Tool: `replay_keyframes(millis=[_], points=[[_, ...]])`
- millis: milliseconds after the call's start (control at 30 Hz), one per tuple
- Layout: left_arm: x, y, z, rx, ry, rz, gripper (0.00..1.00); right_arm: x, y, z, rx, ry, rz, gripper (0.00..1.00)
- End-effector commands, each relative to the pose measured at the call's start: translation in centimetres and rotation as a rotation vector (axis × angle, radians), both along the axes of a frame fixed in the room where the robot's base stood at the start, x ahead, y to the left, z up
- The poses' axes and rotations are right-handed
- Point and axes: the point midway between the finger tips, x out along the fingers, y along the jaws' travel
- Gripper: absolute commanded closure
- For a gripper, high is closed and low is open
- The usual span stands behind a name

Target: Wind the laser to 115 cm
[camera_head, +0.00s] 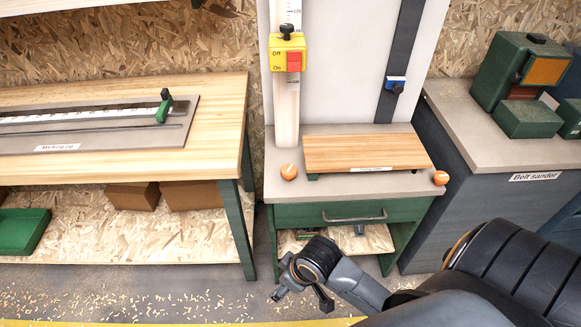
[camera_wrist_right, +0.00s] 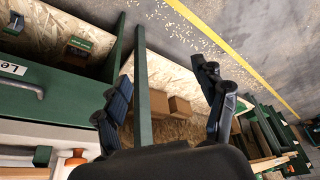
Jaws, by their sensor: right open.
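A yellow box (camera_head: 288,55) with a red switch marked Off and On sits on a pale upright post (camera_head: 286,115) with a printed scale. A black knob (camera_head: 287,31) tops the box. A small blue and black block (camera_head: 395,84) sits on a dark upright rail (camera_head: 403,45) to the right. I cannot tell which part is the laser, and the scale figures are too small to read surely. My right gripper (camera_head: 295,277) is low in front of the bench, apart from the post. In the wrist view it is open and empty (camera_wrist_right: 162,75). My left gripper is not in view.
A bench (camera_head: 400,186) with a wooden board (camera_head: 365,151), orange knobs (camera_head: 289,172) and a green drawer (camera_head: 330,214) stands below the post. The marking jig table (camera_head: 215,100) is left, the belt sander bench (camera_head: 455,115) right. The floor (camera_head: 190,285) has scattered chips.

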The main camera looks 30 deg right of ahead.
Motion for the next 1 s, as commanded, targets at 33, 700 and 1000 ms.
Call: replay_keyframes(millis=[33,700,1000], points=[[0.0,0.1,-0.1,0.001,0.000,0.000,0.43,1.2,-0.1,0.9,-0.003,-0.010,0.045,0.29],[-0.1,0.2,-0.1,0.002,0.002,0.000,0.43,19.5,-16.8,13.6,-0.026,-0.013,0.204,0.29],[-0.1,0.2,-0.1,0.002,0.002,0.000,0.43,22.0,-22.0,18.2,0.011,-0.049,0.119,0.29]])
